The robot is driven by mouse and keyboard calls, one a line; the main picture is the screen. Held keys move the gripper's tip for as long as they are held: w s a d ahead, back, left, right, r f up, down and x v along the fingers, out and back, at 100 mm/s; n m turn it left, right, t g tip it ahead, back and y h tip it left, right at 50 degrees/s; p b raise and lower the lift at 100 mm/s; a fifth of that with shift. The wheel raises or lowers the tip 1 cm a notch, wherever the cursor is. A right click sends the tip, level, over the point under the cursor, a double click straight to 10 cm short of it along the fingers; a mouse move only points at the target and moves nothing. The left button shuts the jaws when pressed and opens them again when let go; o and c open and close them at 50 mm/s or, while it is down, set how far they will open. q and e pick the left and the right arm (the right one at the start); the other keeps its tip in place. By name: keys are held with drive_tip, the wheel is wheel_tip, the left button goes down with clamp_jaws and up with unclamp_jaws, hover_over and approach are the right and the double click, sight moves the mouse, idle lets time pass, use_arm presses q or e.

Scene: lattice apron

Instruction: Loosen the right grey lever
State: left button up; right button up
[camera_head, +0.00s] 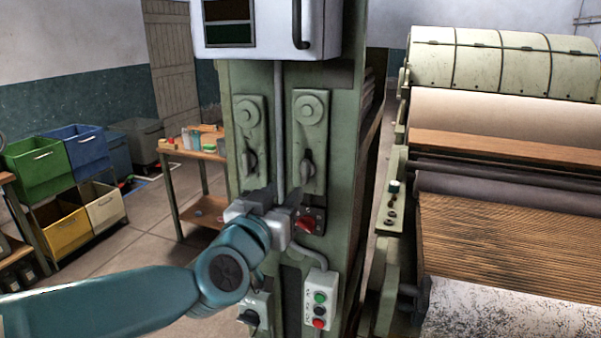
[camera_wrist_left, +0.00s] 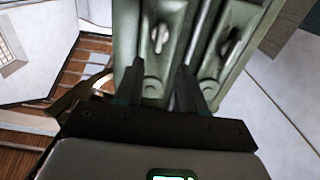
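Two grey levers hang below round bosses on pale green plates on the green column. The right grey lever (camera_head: 307,166) points down in the head view, with the left grey lever (camera_head: 248,160) beside it. My left gripper (camera_head: 280,196) is in front of the column, just below and between the levers. In the left wrist view, turned about upside down, its two dark fingers (camera_wrist_left: 158,78) stand apart with nothing between them. The right lever (camera_wrist_left: 160,38) shows beyond the gap and the left lever (camera_wrist_left: 232,46) to its right. My right gripper is not in view.
A red knob (camera_head: 306,224) sits close right of my gripper. A button box (camera_head: 319,298) is lower on the column, and a vertical conduit (camera_head: 279,130) runs between the plates. A large roller machine (camera_head: 500,220) stands right; a small table (camera_head: 195,155) stands left.

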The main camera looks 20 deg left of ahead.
sight(303, 172)
use_arm(q)
drive_tip(key=w, duration=0.2)
drive_tip(key=w+p, duration=0.1)
drive_tip(key=w, duration=0.5)
drive_tip(key=shift+w+d, duration=0.1)
drive_tip(key=shift+d, duration=0.15)
drive_tip(key=shift+w+p, duration=0.4)
drive_tip(key=shift+w+a, duration=0.1)
drive_tip(key=shift+a, duration=0.05)
drive_tip(key=shift+w, duration=0.3)
drive_tip(key=shift+f, duration=0.1)
drive_tip(key=shift+c, duration=0.3)
clamp_jaws()
